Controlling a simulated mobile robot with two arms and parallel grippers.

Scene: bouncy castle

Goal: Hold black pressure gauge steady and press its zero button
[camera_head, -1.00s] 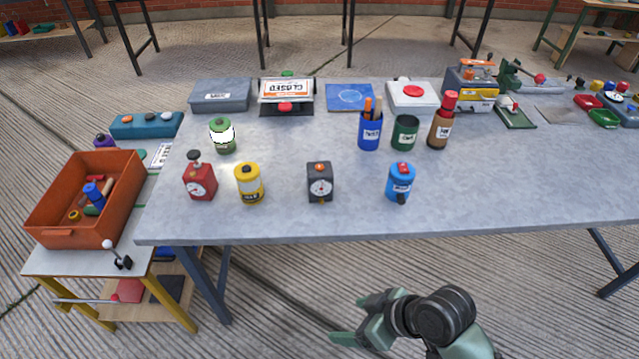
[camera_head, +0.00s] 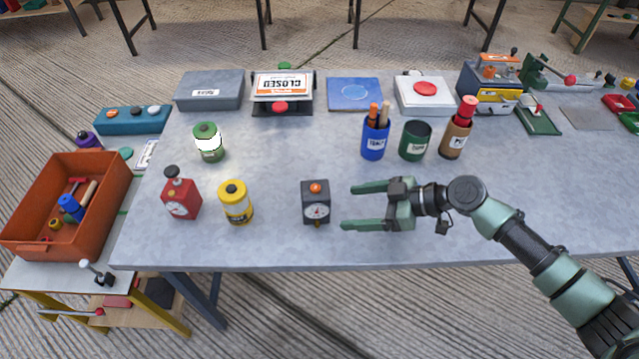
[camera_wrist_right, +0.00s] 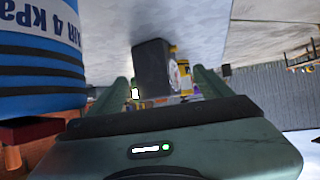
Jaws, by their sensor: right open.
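The black pressure gauge (camera_head: 315,210) stands upright on the grey table, its white dial facing the front and an orange button (camera_head: 315,187) on top. My right gripper (camera_head: 348,207) is open and empty just right of the gauge, fingers pointing left at it, fingertips short of it. In the right wrist view the dark gauge body (camera_wrist_right: 152,68) lies ahead, between the open fingers. My left gripper is not in view.
A yellow canister (camera_head: 236,205) and a red gauge (camera_head: 181,195) stand left of the black gauge. Cups stand behind.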

